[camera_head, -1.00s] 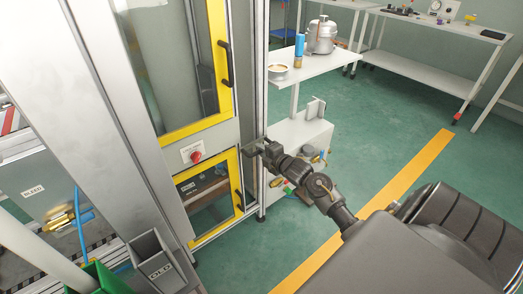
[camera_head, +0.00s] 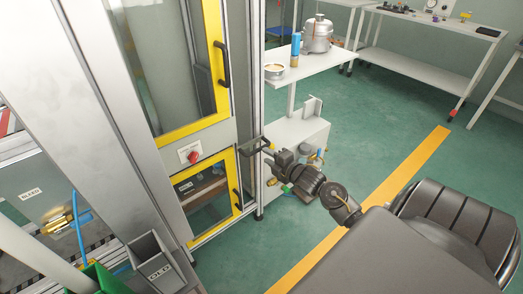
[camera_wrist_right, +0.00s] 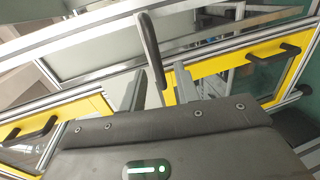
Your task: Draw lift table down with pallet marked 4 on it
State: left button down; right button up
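My right gripper (camera_head: 256,147) is beside the right edge of the tall cabinet, close to its frame post. In the right wrist view its two fingers (camera_wrist_right: 160,88) stand apart. I cannot tell whether this handle belongs to the lift table. No pallet marked 4 can be made out. A brownish block (camera_head: 202,184) shows behind the lower cabinet window, with no readable mark. My left gripper is out of view.
The cabinet has yellow-framed doors with dark handles (camera_head: 223,64) and a red button (camera_head: 193,157). A white shelf cart (camera_head: 320,68) stands just behind my right gripper. Green floor (camera_head: 375,125) is free to the right. A grey bin (camera_head: 150,260) is at lower left.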

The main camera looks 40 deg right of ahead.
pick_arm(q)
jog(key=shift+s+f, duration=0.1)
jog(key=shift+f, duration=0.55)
pick_arm(e)
jog(key=shift+v, duration=2.3)
